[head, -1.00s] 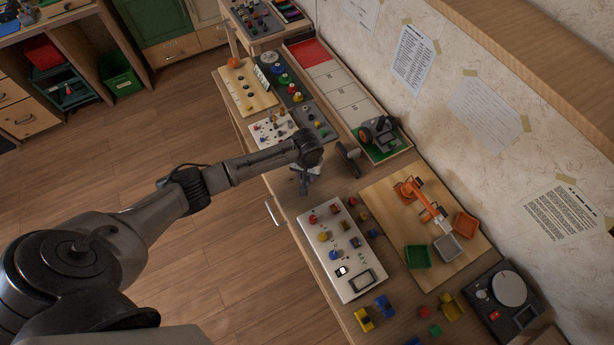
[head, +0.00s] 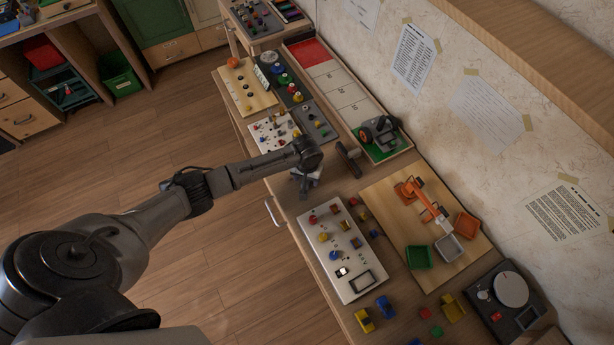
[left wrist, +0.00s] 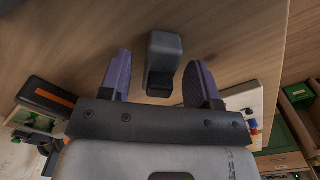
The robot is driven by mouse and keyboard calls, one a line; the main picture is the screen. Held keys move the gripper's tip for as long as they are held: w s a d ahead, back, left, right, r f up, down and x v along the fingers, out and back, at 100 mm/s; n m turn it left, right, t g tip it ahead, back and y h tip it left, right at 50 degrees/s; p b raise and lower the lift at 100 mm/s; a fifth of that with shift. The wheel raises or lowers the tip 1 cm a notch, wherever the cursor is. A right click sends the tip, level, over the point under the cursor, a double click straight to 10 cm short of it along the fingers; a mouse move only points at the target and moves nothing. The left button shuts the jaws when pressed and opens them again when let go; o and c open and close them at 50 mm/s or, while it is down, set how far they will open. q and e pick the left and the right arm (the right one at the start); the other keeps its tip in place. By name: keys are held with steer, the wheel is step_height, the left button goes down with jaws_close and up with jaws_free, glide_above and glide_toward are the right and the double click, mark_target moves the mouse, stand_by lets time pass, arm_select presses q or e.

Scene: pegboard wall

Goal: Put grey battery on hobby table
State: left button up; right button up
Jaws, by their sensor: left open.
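A grey block (left wrist: 163,62), which looks like the grey battery, is between the fingers of my left gripper in the left wrist view. My left gripper (left wrist: 160,85) is open, with one purple-grey finger on each side of the block and gaps showing. In the head view my left gripper (head: 306,182) points down over the wooden hobby table (head: 290,203), near its front edge. The block cannot be made out clearly there under the gripper. My right gripper is not in view.
A white panel with coloured knobs (head: 342,250) lies in front of the gripper. A dark roller-like object (head: 348,158) is close on its right. A board with an orange toy arm (head: 425,200) and a green-based tray (head: 385,150) stand towards the wall.

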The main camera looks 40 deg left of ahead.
arm_select(q)
steer(key=shift+r, duration=0.1)
step_height(320, 180, up, 10)
steer(key=shift+r+p, duration=0.2)
steer(key=shift+p, duration=0.95)
steer(key=s+d+m, duration=0.1)
steer(key=s+d, duration=0.2)
steer(key=s, duration=0.1)
steer(key=s+d+f+m+t+h, duration=0.1)
steer(key=s+d+m, duration=0.1)
steer(key=s+d, duration=0.2)
steer(key=s+d+f+m, duration=0.1)
steer(key=s+d, duration=0.2)
steer(key=s, duration=0.2)
steer(key=shift+s+d+m+t, duration=0.15)
steer(key=shift+d+m+t, duration=0.15)
steer(key=shift+m, duration=0.1)
steer(key=s+r+m+t, duration=0.1)
steer(key=s+r, duration=0.1)
steer(key=s, duration=0.5)
steer(key=s+a+r+m+t, duration=0.1)
steer(key=s+r, duration=0.2)
steer(key=s, duration=0.4)
steer(key=shift+s+a+r+y, duration=0.25)
steer(key=shift+s+y, duration=0.05)
steer(key=shift+y, duration=0.1)
